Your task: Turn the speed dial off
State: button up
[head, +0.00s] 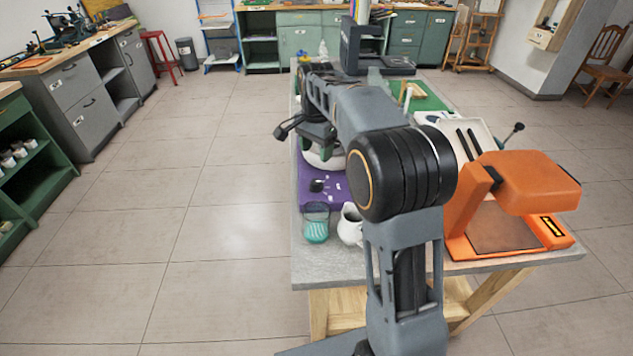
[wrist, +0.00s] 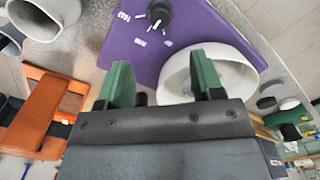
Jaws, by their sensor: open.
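The speed dial is a black knob (head: 317,186) on the flat top of a purple machine (head: 333,198) on the table, with small white marks around it. In the wrist view the dial (wrist: 158,14) is near the top edge, partly cut off, and its exact setting is hard to read. A white round bowl (wrist: 232,76) sits on the purple machine. My gripper (wrist: 162,80) has two green fingers spread wide, with nothing between them. In the head view my gripper (head: 318,142) is above the bowl, behind the dial, and partly hidden by my arm.
A teal-striped glass (head: 316,228) and a white pitcher (head: 349,226) stand near the machine at the table's front. An orange press (head: 512,190) stands at the right. A green mat (head: 428,99) lies farther back. The floor on the left is clear.

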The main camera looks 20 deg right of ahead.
aim_at(316, 181)
notch_tip(316, 181, down, 11)
jog(key=shift+b, duration=0.5)
jog(key=c, duration=0.9)
jog(key=shift+c, duration=0.2)
jog(key=shift+r+n, duration=0.1)
jog(key=shift+n, duration=0.3)
jog(key=n+p, duration=0.1)
jog(key=n, duration=0.2)
jog(key=shift+n+p, duration=0.95)
jog(key=shift+n, duration=1.65)
